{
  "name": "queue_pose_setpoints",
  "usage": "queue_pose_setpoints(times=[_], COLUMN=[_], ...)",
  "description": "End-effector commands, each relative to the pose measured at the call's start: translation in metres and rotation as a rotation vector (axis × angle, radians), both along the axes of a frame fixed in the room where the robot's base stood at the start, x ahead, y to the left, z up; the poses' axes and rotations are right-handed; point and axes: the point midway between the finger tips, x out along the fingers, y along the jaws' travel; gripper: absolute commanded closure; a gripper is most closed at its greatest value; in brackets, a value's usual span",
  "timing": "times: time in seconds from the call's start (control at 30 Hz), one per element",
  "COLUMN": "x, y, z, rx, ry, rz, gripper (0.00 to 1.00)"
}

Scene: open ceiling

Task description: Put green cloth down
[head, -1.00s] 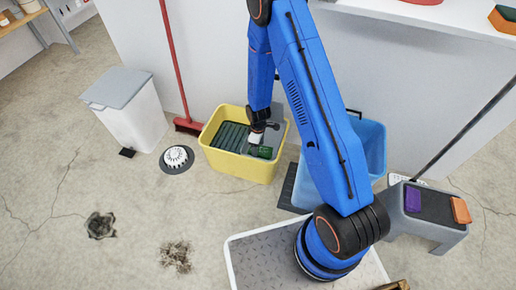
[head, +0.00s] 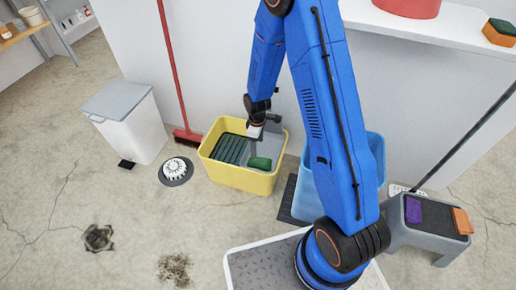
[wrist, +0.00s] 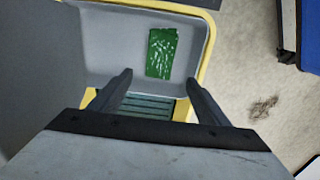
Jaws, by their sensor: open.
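The green cloth (head: 260,163) lies inside the yellow bucket (head: 240,178), toward its right side. In the wrist view the green cloth (wrist: 161,53) lies flat on the grey inside of the bucket (wrist: 211,40), with pale flecks on it. My gripper (head: 254,130) is above the bucket opening. In the wrist view its two fingers (wrist: 158,88) are spread apart with nothing between them, and the cloth is beyond the tips, apart from them.
A dark green ribbed grate (head: 230,148) fills the bucket's left part. A blue bucket (head: 370,150) stands to the right, a white bin (head: 128,118) and red broom (head: 186,135) to the left. A grey stool (head: 428,225) holds purple and orange cloths.

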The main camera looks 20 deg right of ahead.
Motion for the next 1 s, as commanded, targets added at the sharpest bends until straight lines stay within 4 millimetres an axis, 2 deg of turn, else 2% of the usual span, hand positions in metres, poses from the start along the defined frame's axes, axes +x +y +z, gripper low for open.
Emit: queue_pose_setpoints(times=[0.23, 0.37, 0.67, 1.0], x=[0.000, 0.000, -0.012, -0.039], y=[-0.001, -0.003, -0.014, -0.029], z=[0.007, 0.027, 0.106, 0.189], rx=[0.000, 0.003, 0.014, 0.029], ry=[-0.001, -0.015, -0.064, -0.118], rz=[-0.005, -0.030, -0.143, -0.276], gripper=[0.30, 0.30, 0.30, 0.30])
